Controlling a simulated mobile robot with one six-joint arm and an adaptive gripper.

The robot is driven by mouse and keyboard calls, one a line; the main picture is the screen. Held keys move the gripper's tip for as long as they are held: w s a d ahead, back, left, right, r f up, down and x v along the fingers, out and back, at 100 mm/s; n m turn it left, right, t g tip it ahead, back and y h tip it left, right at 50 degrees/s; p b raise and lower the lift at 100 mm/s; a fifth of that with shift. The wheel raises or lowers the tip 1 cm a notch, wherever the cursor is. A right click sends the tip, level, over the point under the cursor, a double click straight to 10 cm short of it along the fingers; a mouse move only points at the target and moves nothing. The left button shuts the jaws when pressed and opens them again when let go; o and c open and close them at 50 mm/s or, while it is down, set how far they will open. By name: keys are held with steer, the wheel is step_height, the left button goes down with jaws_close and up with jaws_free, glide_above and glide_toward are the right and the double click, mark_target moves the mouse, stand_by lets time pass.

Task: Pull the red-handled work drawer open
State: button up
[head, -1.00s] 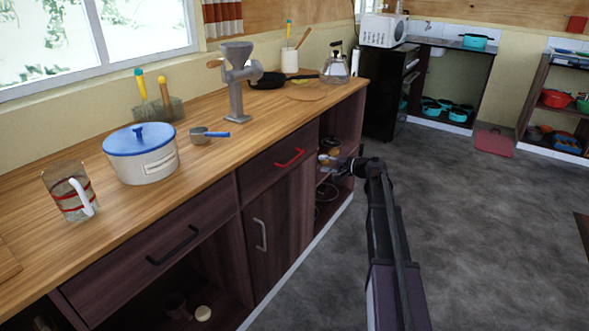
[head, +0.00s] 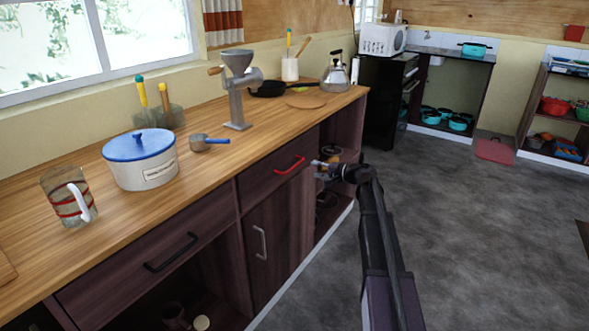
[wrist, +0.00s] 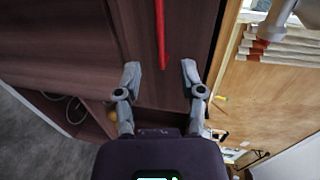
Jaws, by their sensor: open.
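The work drawer (head: 262,178) is shut, flush in the dark wood cabinet under the counter. Its red handle (head: 290,165) is a bar on the drawer front. My gripper (head: 318,168) is just right of the handle in the head view, apart from it. In the wrist view the red handle (wrist: 160,35) runs upright near the top middle, and its lower end lies beyond and between the fingertips. My gripper (wrist: 161,75) is open there with nothing between its fingers.
A drawer with a black handle (head: 172,252) and a door with a grey handle (head: 260,242) are nearby. An open shelf bay is right of the drawer. The counter (head: 190,215) holds a pot (head: 142,160) and grinder (head: 238,85). Floor (head: 470,220) at right is clear.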

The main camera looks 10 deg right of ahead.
mark_target(294, 166)
steer(key=b+x, duration=0.1)
steer(key=x, duration=0.9)
steer(key=shift+w+a+b, duration=0.1)
steer(key=shift+b, duration=0.3)
steer(key=shift+c, duration=0.2)
jaws_close()
